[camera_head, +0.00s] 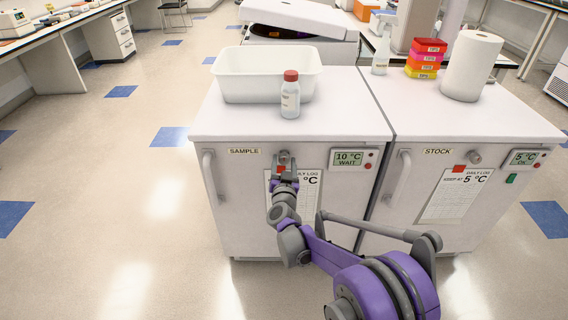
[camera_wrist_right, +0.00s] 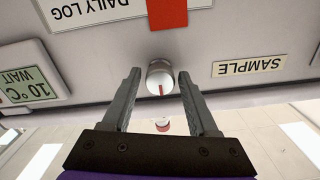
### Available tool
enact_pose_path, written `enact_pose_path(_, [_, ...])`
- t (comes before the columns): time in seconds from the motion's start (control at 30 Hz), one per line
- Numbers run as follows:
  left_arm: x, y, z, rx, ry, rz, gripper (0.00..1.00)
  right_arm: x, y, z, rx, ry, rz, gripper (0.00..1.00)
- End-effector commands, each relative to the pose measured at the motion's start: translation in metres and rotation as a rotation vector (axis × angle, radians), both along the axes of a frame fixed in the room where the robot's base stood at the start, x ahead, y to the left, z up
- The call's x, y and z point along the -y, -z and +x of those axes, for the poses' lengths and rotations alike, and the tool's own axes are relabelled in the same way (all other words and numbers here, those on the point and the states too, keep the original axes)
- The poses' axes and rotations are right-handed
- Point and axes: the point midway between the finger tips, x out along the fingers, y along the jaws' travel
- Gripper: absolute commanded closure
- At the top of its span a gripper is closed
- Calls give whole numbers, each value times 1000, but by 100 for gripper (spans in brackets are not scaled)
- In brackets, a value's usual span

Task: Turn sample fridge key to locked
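The sample fridge (camera_head: 235,215) is the left of two white fridges, labelled SAMPLE, and its display (camera_head: 348,158) reads 10 °C WAIT. Its key lock (camera_head: 284,155) is a small round metal knob at the top of the door. In the right wrist view, which is upside down, the lock (camera_wrist_right: 160,76) shows a red line pointing to the picture's bottom. My right gripper (camera_wrist_right: 159,80) is open, with one finger on each side of the lock and visible gaps. In the head view the right gripper (camera_head: 284,167) partly covers the door's log sheet. My left gripper is out of view.
A white tub (camera_head: 268,75) and a red-capped bottle (camera_head: 290,97) stand on the sample fridge. The stock fridge (camera_head: 455,220) stands beside it on the right. The door handle (camera_head: 212,176) sticks out at the left. Floor in front is clear.

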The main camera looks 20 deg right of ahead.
Motion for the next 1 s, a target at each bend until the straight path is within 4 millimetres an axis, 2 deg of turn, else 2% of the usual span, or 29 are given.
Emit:
enact_pose_path(0.03, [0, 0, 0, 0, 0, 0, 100, 0, 0, 0, 0, 0, 0, 51])
enact_pose_path(0.3, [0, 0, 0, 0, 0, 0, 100, 0, 0, 0, 0, 0, 0, 100])
enact_pose_path(0.67, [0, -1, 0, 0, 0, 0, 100, 0, 0, 0, 10, 0, 34, 100])
enact_pose_path(1.0, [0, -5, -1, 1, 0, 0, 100, -1, 0, 0, 70, 0, 242, 100])
